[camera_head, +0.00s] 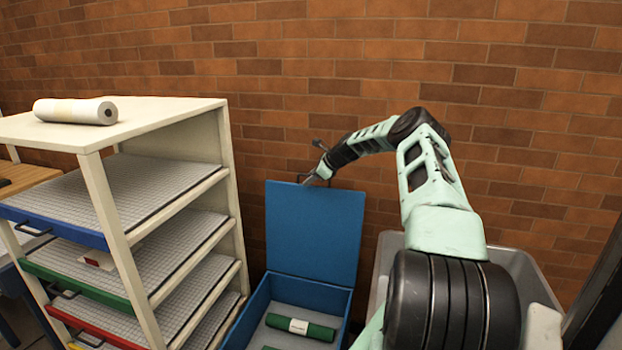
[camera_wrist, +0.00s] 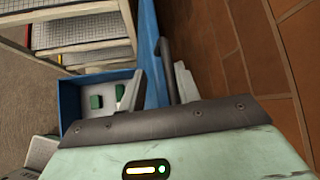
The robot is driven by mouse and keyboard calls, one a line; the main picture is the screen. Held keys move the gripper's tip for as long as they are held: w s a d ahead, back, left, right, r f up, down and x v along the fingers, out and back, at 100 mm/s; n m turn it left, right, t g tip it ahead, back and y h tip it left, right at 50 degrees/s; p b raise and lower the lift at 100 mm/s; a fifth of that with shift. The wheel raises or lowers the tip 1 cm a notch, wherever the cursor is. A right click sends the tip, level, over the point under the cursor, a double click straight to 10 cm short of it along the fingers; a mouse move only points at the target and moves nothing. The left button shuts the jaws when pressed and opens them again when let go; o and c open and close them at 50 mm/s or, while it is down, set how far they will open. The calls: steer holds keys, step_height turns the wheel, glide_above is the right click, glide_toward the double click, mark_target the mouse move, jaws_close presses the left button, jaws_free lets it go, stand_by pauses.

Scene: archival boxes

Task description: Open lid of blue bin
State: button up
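The blue bin (camera_head: 246,322) stands on the floor, and its lid (camera_head: 314,232) is raised upright behind it, so the inside shows. In the wrist view the bin (camera_wrist: 68,100) is at left and the lid (camera_wrist: 150,60) is seen nearly edge-on. A dark handle (camera_wrist: 166,62) sticks out from the lid's outer side. My gripper (camera_head: 318,177) is at the lid's top edge. In the wrist view its two fingers (camera_wrist: 158,88) are spread apart, with the lid edge and handle between them.
A green roll with a white label (camera_head: 300,327) lies in the bin. A white shelf rack (camera_head: 230,190) with grid trays stands at left, with a white roll (camera_head: 75,111) on top. A grey container (camera_head: 515,268) is at right. A brick wall (camera_head: 300,90) is close behind the lid.

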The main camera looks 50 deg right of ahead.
steer(key=b+v, duration=0.4)
steer(key=v, duration=1.3)
steer(key=shift+s+r, duration=0.15)
steer(key=shift+d, duration=0.1)
